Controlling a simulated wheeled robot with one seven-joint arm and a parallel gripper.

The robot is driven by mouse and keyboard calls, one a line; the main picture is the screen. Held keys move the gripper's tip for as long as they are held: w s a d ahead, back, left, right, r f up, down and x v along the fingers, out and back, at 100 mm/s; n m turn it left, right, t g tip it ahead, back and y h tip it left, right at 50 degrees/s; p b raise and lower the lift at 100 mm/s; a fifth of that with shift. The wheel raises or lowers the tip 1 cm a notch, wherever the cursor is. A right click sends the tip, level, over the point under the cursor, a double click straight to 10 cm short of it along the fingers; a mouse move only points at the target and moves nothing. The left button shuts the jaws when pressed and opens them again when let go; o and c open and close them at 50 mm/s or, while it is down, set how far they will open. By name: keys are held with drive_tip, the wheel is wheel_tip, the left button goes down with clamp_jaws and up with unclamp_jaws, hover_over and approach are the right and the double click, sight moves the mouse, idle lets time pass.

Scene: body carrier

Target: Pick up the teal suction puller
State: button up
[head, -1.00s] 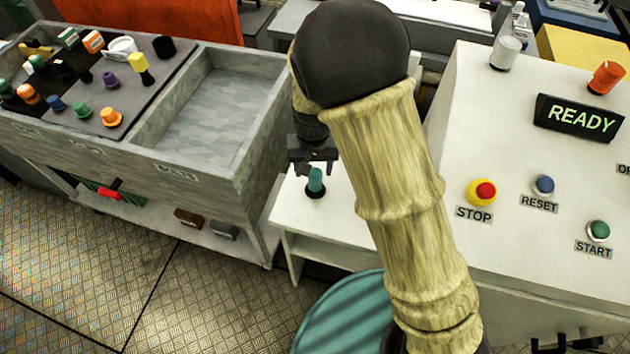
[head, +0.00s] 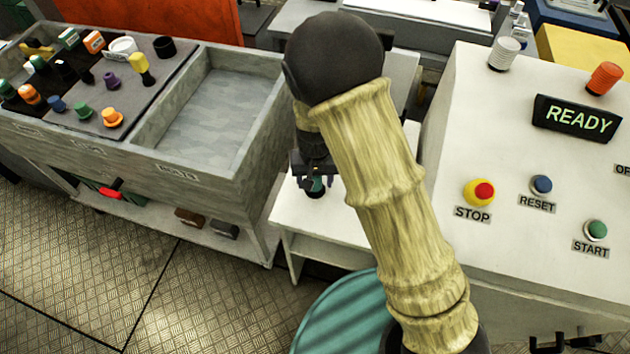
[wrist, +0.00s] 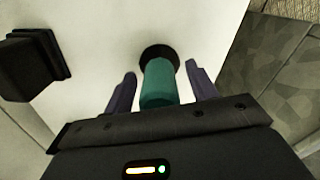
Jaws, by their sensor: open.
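The teal suction puller (head: 316,187) stands on the low white table (head: 288,213), its teal handle up and its dark cup on the table top. In the wrist view the puller (wrist: 159,84) sits between the two fingers of my gripper (wrist: 160,85). The fingers are apart, one on each side of the handle, with a gap showing on both sides. In the head view my gripper (head: 316,172) is over the puller and hides its upper part.
A black block-like object (wrist: 35,65) stands left of the puller in the wrist view. A grey bin (head: 215,115) is left of the table. A white control console (head: 500,150) with buttons stands to the right.

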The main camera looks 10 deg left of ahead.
clamp_jaws()
idle(0.3)
wheel_tip(320, 180, up, 10)
drive_tip(key=shift+r, duration=0.1)
idle(0.4)
idle(0.4)
idle(0.4)
